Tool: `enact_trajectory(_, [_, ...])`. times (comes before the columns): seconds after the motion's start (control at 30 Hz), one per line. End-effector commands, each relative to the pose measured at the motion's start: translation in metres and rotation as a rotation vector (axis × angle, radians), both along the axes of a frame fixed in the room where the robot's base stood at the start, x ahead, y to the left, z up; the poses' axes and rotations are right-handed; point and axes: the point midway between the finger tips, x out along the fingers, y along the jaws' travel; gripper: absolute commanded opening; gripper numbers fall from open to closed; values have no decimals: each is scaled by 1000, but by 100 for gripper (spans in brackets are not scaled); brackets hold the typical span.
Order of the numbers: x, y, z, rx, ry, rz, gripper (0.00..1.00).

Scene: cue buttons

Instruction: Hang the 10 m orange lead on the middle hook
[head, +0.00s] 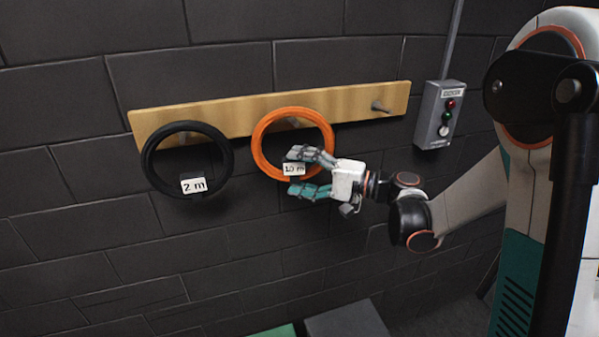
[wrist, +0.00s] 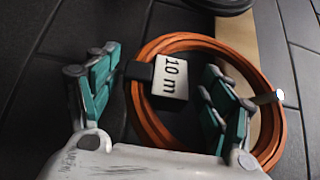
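The orange lead (head: 263,160) is a coiled ring with a white "10 m" tag (head: 293,169) at its lower part. It is at the middle hook (head: 293,122) of the wooden board, which shows inside the top of the ring. In the wrist view the hook (wrist: 265,98) crosses the edge of the orange ring (wrist: 150,125), so the ring appears to hang on it. My gripper (head: 298,173) is at the lower part of the ring. Its teal fingers are spread apart on either side of the tag (wrist: 171,76), with visible gaps.
A black lead (head: 151,153) tagged "2 m" hangs at the left end of the wooden board (head: 240,117). The right hook (head: 380,107) is bare. A grey button box (head: 430,125) with red, green and white buttons is on the wall to the right.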

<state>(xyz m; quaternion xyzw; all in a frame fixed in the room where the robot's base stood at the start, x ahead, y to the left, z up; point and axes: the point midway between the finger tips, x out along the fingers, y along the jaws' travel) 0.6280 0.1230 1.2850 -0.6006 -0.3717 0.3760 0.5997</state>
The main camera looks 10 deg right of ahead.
Motion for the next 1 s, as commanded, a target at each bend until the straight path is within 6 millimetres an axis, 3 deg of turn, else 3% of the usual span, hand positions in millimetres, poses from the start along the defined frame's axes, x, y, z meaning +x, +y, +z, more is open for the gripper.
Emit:
enact_trajectory(0.37, [-4, -7, 0, 0, 0, 0, 75])
enact_trajectory(0.8, [-40, -81, 1, 0, -1, -3, 75])
enact_trajectory(1.0, [-51, -102, 1, 0, -1, -2, 75])
